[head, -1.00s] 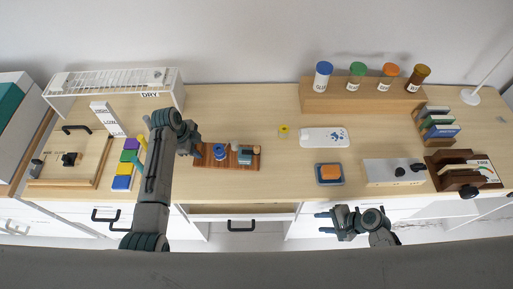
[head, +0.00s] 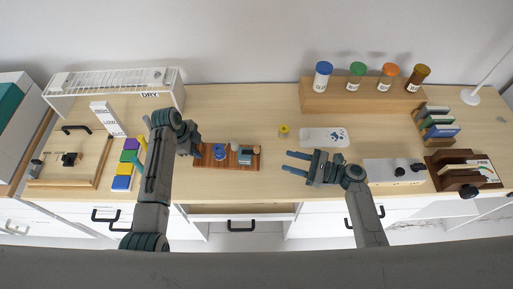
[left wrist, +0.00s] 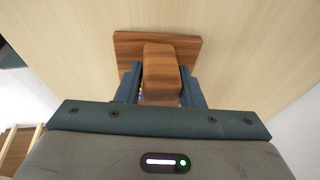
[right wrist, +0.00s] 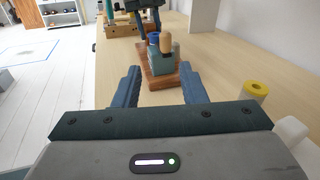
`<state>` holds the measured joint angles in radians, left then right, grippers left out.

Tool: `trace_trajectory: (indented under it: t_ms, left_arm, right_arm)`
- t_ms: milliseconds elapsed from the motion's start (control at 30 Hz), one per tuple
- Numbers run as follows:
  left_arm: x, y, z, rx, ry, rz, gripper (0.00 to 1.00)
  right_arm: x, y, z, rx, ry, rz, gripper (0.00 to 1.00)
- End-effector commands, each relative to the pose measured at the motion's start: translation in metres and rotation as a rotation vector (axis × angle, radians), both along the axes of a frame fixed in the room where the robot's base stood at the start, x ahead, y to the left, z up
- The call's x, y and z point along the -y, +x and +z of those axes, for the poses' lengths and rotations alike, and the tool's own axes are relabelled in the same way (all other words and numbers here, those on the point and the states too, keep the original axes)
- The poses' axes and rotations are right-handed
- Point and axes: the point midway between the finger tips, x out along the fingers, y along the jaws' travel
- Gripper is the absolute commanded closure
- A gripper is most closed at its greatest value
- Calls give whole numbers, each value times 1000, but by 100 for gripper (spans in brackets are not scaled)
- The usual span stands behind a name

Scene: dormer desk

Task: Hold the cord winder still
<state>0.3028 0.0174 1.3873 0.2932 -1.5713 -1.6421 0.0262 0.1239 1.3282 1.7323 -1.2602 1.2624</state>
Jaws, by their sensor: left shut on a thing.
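The cord winder (head: 228,165) is a reddish-brown wooden board on the desk. It carries a blue spool (head: 220,152), a grey-blue block (right wrist: 161,63) and an upright light-wood knob (right wrist: 166,42). My left gripper (head: 198,151) is at the board's left end. In the left wrist view its fingers (left wrist: 160,88) are shut on a rounded wooden block (left wrist: 161,70) that stands on the board. My right gripper (head: 288,163) is open and empty, to the right of the board and apart from it. In the right wrist view its fingers (right wrist: 158,88) point toward the board.
A grey box with knobs (head: 394,171) stands to the right. Coloured blocks (head: 122,182) lie left of my left arm. The desk behind the winder is clear.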

Motion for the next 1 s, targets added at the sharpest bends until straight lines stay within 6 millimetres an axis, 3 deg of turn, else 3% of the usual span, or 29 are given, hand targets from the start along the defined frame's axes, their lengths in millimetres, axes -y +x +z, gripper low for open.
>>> trace_trajectory:
  t_ms: [33, 233, 700, 1000]
  left_arm:
    - [1, -5, -8, -14, -2, 0, 98]
    - [1, -5, -8, -14, -2, 0, 98]
    - [1, -5, -8, -14, -1, 0, 98]
    - [1, -5, -7, -14, -1, 0, 97]
  right_arm:
    - [-3, 5, 2, -11, 25, -4, 62]
    - [-21, 14, 4, -24, 50, -9, 62]
    - [-102, 44, 5, -22, 46, -8, 62]
    - [-116, 49, 4, -23, 43, -7, 62]
